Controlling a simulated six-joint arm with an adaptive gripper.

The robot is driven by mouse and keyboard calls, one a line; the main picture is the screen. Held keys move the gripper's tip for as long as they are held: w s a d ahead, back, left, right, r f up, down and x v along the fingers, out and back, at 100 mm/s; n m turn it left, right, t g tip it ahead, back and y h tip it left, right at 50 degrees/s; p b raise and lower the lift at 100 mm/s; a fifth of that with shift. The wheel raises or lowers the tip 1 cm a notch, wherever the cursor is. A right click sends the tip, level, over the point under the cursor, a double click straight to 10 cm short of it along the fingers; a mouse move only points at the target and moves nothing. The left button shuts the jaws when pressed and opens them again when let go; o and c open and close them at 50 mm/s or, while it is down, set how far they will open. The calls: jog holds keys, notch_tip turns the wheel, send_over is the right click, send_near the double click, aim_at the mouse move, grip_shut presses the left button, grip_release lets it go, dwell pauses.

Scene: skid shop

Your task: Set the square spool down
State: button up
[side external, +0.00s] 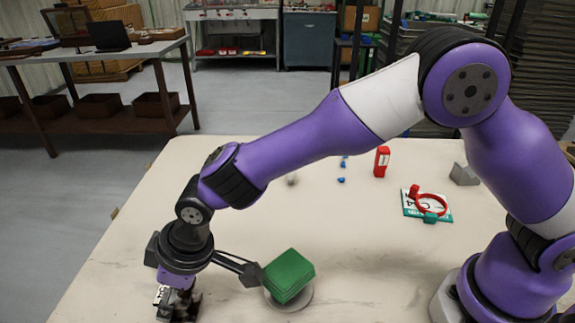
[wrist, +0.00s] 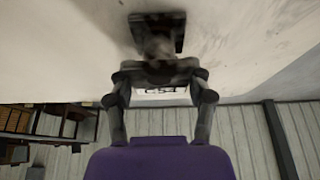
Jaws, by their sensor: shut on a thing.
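My gripper (side external: 178,300) is low at the front left of the pale table, pointing down. It is shut on the dark square spool, which shows in the wrist view (wrist: 157,30) with a square flange and a narrower grey core between the fingertips. In the side view the spool is small and dark among the fingers and hard to make out. The wrist view is blurred, so I cannot tell whether the spool touches the table or hangs just above it.
A green block (side external: 289,275) sits on a round grey dish (side external: 297,303) right of my gripper. Farther back are a red box (side external: 382,161), a card with a red ring (side external: 427,205), and a grey block (side external: 464,174). The table's left-middle area (side external: 170,200) is clear.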

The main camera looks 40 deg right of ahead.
jog(key=o, duration=1.3)
jog(key=shift+f, duration=0.15)
jog(key=v, duration=1.2)
jog(key=s+d+r+m+t+h, duration=0.1)
jog(key=d+r+m, duration=0.15)
jog(key=d, duration=0.55)
jog(key=s+d+r+m+t, duration=0.1)
jog(key=d+r+m, duration=0.15)
jog(key=d, duration=0.65)
jog(key=shift+s+d+f+m+h, duration=0.15)
jog(key=shift+s+d+m+h, duration=0.35)
jog(key=shift+s+d, duration=1.05)
jog(key=shift+s+d+f+m+h, duration=0.2)
jog(key=shift+s+d+m, duration=0.85)
jog(key=shift+d, duration=0.9)
jog(key=shift+s+d+f+m+h, duration=0.1)
jog(key=shift+s+d+m+h, duration=0.35)
jog(key=shift+s+d, duration=1.2)
jog(key=shift+w+d, duration=0.1)
jog(key=shift+w, duration=0.1)
